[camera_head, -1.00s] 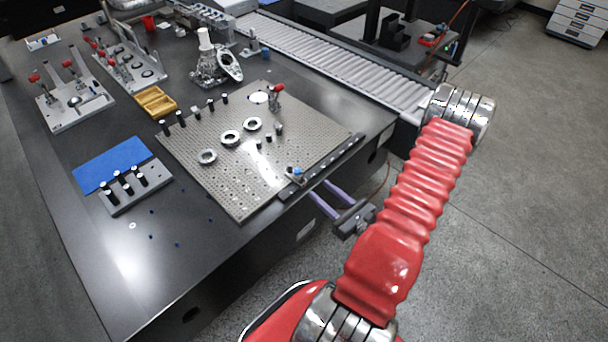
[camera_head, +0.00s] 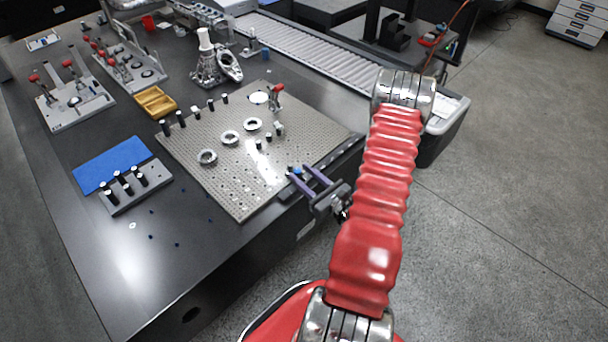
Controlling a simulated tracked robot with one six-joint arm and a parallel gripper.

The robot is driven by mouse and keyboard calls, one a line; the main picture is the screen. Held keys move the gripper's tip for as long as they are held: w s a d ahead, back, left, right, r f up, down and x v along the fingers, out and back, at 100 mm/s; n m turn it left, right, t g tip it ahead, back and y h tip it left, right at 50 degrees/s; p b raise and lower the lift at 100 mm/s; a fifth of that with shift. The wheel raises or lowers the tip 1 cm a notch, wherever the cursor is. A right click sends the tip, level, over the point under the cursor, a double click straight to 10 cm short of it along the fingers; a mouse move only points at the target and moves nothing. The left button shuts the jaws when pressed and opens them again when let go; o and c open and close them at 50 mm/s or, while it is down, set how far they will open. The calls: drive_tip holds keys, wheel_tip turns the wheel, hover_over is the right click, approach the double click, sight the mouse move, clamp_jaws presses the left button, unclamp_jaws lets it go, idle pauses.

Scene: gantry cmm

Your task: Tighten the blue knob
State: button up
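The small blue knob (camera_head: 297,171) sits at the right front edge of the perforated metal plate (camera_head: 232,190), near the dark bar along that edge. My gripper (camera_head: 298,172) reaches in from the right with two purple-grey fingers. The fingers are apart, and their tips are at the knob, seemingly one on each side. I cannot tell whether they touch it. The fingers partly hide the knob and the bar.
Ring parts (camera_head: 230,138) and small black posts stand on the plate. A red-tipped clamp (camera_head: 277,91) stands at its far corner. A blue mat (camera_head: 110,163) and a block with black pins (camera_head: 137,190) lie to the left. A roller conveyor (camera_head: 310,55) runs behind.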

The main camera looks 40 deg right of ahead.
drive_tip(key=shift+c, duration=0.4)
clamp_jaws()
drive_tip(key=shift+w+a+h, duration=0.1)
drive_tip(key=shift+h, duration=0.2)
drive_tip(key=shift+w+a+m+h, duration=0.1)
drive_tip(key=shift+a+m+h, duration=0.1)
drive_tip(key=shift+m+h, duration=0.95)
drive_tip(key=shift+a+g+h, duration=0.1)
drive_tip(key=shift+g+h, duration=0.2)
drive_tip(key=shift+h, duration=0.25)
drive_tip(key=shift+a+m+g+h, duration=0.15)
drive_tip(key=shift+m+g+h, duration=0.35)
drive_tip(key=shift+m+h, duration=0.85)
drive_tip(key=shift+h, duration=0.25)
